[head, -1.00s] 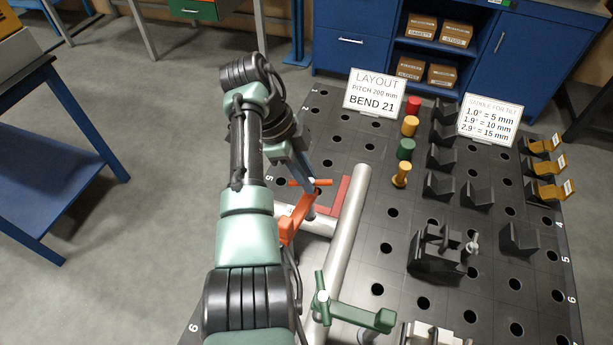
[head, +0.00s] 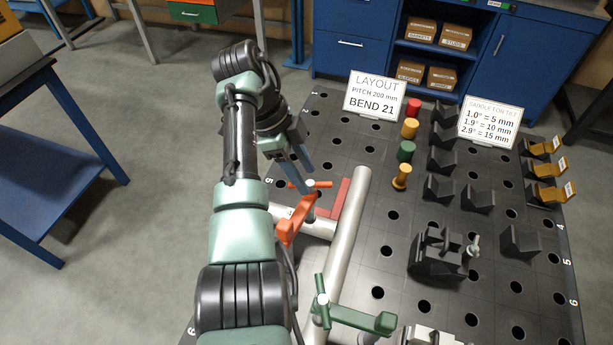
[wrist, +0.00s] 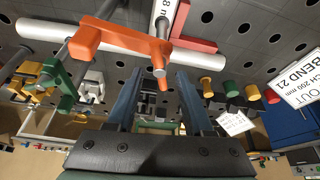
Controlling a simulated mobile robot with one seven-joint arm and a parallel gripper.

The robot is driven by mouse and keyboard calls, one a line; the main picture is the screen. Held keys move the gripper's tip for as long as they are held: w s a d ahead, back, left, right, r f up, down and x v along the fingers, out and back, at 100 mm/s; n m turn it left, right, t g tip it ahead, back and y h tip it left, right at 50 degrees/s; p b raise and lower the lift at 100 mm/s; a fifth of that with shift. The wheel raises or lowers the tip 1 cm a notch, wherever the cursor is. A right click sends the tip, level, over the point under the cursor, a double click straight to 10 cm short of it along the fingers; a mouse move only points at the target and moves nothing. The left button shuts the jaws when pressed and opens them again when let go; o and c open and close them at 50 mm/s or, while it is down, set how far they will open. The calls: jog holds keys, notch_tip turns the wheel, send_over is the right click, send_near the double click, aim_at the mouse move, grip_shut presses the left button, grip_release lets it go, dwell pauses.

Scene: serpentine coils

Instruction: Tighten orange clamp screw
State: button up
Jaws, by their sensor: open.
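The orange clamp (head: 291,222) stands at the left side of the black table over a pale pipe, with its orange T-handle (head: 316,184) on a grey screw. In the wrist view the orange clamp (wrist: 112,41) lies beyond the fingers, and an orange bar end points down between the fingertips. My gripper (head: 303,160) is just behind the T-handle in the head view. In the wrist view my gripper (wrist: 156,78) is open, with two blue-grey fingers apart and nothing clearly held. Contact with the handle cannot be told.
A green clamp (head: 345,314) is at the front on the long pipe (head: 347,235). A red block (head: 341,197) lies beside the orange clamp. Coloured pegs (head: 406,151), black saddles (head: 440,160) and the layout sign (head: 374,96) stand to the right.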

jog(key=p+v, duration=0.3)
jog(key=v, duration=0.8)
jog(key=shift+p, duration=0.35)
jog(key=shift+w+d, duration=0.1)
jog(key=w+d+r+n+t, duration=0.4)
jog(key=w+r+t, duration=0.15)
jog(key=r, duration=0.25)
jog(key=w+d+r+n+t, duration=0.4)
jog(key=r+t, duration=0.3)
jog(key=s+r+n+t+y, duration=0.1)
jog(key=s+r+n+t, duration=0.3)
jog(key=r, duration=0.6)
jog(key=s+r+n+t+y, duration=0.1)
jog(key=s+r+n+t, duration=0.1)
jog(key=s+r+t, duration=0.5)
jog(key=s+a+r+n+t+y, duration=0.2)
jog(key=s+r+n+t, duration=0.2)
jog(key=s+r, duration=0.8)
jog(key=s+n, duration=0.2)
jog(key=shift+s+a+t+y, duration=0.3)
jog(key=shift+a+t, duration=0.05)
jog(key=shift+r, duration=0.1)
